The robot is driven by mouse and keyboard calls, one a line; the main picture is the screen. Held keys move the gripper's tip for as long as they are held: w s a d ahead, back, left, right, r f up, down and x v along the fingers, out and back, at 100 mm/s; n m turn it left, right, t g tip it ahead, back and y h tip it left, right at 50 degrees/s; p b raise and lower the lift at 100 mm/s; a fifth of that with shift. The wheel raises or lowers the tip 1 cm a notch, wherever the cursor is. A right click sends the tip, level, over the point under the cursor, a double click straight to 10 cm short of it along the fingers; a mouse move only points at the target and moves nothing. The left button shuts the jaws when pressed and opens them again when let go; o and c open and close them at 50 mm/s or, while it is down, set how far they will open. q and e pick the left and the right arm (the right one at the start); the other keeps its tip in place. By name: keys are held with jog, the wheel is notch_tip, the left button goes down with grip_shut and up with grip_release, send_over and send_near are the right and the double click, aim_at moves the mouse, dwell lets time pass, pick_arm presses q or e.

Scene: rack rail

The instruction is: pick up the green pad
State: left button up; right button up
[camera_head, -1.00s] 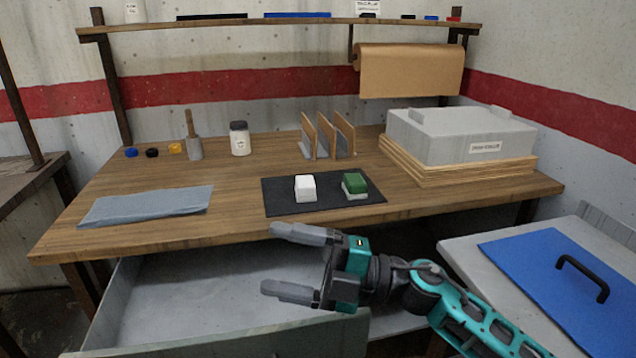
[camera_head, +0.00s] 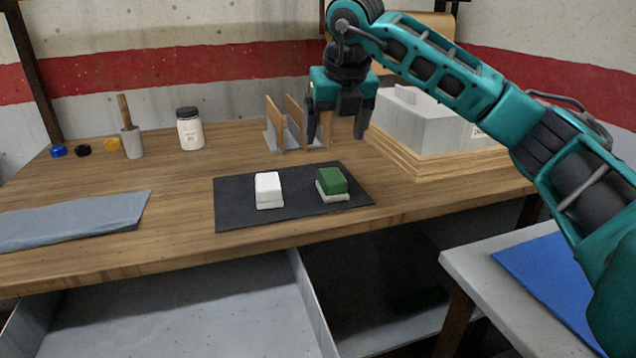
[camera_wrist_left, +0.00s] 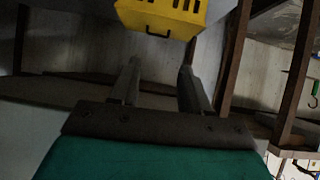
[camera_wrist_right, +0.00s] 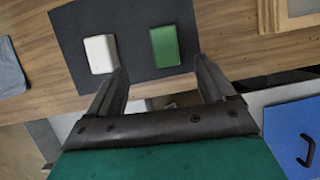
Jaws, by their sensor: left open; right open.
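The green pad (camera_head: 332,181), green on top with a pale underside, lies on the right part of a black mat (camera_head: 230,210) on the wooden workbench. A white block (camera_head: 268,190) lies to its left on the mat. My right gripper (camera_head: 336,136) is open and empty, pointing down above the bench, above and apart from the pad. In the right wrist view the green pad (camera_wrist_right: 164,46) lies beyond the gap between the open fingers (camera_wrist_right: 162,80), with the white block (camera_wrist_right: 101,54) near the left finger. My left gripper (camera_wrist_left: 157,75) is open and empty, away from the bench top.
Upright wooden dividers (camera_head: 275,125) stand behind the mat. A grey box (camera_head: 420,125) sits on stacked boards at the right. A jar (camera_head: 190,130), a grey cloth (camera_head: 70,220) and an open drawer (camera_head: 190,320) are at left and front. A yellow box (camera_wrist_left: 160,18) shows in the left wrist view.

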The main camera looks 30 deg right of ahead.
aim_at(331, 173)
jog(key=b+x, duration=0.1)
jog(key=x, duration=0.5)
jog(key=shift+w+f, duration=0.1)
jog(key=shift+f, duration=0.3)
jog(key=x, duration=0.2)
jog(key=b+x, duration=0.1)
jog(key=x, duration=0.2)
jog(key=shift+d+f, duration=0.35)
jog(key=shift+d, duration=0.05)
jog(key=shift+r, duration=0.1)
jog(key=c, duration=1.1)
